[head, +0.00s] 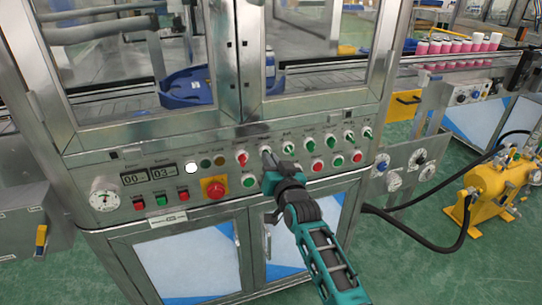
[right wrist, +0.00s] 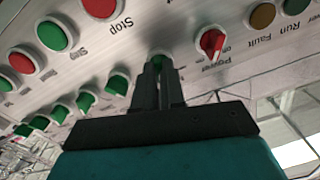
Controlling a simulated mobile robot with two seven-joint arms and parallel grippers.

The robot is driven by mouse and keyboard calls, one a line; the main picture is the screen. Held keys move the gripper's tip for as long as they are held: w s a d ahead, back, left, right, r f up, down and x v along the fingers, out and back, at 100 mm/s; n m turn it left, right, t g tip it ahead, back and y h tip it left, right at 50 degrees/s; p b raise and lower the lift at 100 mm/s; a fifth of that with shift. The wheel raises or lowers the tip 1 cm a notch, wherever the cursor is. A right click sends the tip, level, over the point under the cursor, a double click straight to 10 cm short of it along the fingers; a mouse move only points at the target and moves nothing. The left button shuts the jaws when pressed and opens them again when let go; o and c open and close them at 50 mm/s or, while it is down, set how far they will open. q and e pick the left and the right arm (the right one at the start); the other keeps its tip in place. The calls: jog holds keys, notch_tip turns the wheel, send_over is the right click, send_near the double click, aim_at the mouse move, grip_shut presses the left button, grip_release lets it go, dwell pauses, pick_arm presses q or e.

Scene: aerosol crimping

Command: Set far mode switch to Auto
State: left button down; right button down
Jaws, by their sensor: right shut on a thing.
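My right gripper (head: 267,157) reaches the machine's control panel from the front. It is shut on a selector switch (head: 264,150), the one just right of the red Power switch (head: 241,158). In the right wrist view the fingers (right wrist: 159,72) close around this switch, and only its pale ring (right wrist: 158,59) and a bit of green show. The fingers hide its knob, so I cannot tell its position. Its label is hidden or too small to read, and no label reading far mode is legible. My left gripper is not in view.
More green-knobbed switches (head: 288,147) run to the right along the top row. Green and red push buttons (head: 317,166) sit below them, close to my wrist. A large red stop button (head: 215,188) on a yellow plate lies to the left. A yellow pump (head: 492,190) stands far right.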

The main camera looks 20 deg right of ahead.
jog(key=shift+m+p, duration=0.4)
jog(key=shift+m, duration=0.8)
jog(key=c, duration=1.2)
grip_release()
jog(key=s+p, duration=0.2)
jog(key=s, duration=0.2)
jog(key=s+p, duration=0.3)
jog(key=s, duration=0.1)
jog(key=s+p, duration=0.2)
jog(key=s, duration=0.3)
jog(key=shift+d+p, duration=0.25)
jog(key=shift+p, duration=0.1)
